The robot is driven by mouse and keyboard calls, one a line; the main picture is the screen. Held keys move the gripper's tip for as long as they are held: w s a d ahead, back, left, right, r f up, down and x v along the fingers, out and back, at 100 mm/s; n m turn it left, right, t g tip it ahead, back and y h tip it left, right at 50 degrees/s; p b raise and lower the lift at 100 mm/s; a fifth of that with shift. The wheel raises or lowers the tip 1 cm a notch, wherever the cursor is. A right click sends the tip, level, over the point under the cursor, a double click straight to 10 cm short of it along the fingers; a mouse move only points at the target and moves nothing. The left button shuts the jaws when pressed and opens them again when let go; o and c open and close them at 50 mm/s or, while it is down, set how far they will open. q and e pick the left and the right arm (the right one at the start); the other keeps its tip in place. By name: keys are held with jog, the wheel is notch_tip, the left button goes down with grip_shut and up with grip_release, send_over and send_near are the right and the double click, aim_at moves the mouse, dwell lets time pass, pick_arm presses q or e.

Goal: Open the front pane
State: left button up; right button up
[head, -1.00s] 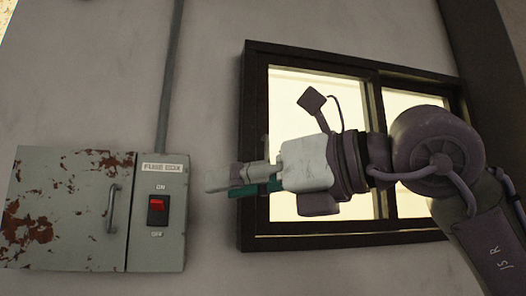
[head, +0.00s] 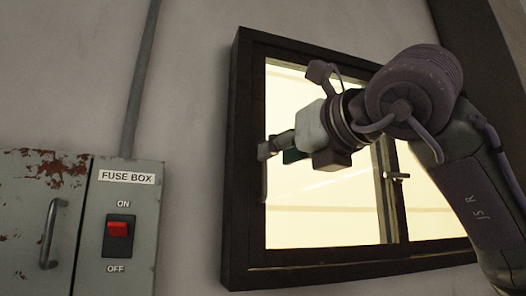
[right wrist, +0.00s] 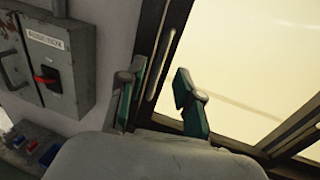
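The window (head: 240,150) has a dark frame and bright panes side by side. The left pane (head: 325,215), seemingly the front one, has a slim upright grip on its left edge (head: 264,180), which also shows in the right wrist view (right wrist: 163,62). My right gripper (head: 278,150) is in front of this edge. In the right wrist view its green-sided fingers (right wrist: 158,97) are spread apart, one toward the wall side and one over the glass. The grip strip lies between them in the picture; contact cannot be told. My left gripper is out of view.
A grey, rusty fuse box (head: 85,240) with a door handle and red switch is on the wall at left. A small lever (head: 396,176) is on the window's middle bar. A box with red and blue buttons (right wrist: 38,146) shows at lower left in the wrist view.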

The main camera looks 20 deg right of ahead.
aim_at(265, 191)
jog(key=p+x, duration=0.1)
jog(key=x, duration=0.4)
jog(key=shift+w, duration=0.15)
jog(key=shift+r, duration=0.1)
jog(key=c, duration=0.4)
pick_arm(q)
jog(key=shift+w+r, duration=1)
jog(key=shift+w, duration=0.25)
pick_arm(e)
grip_shut()
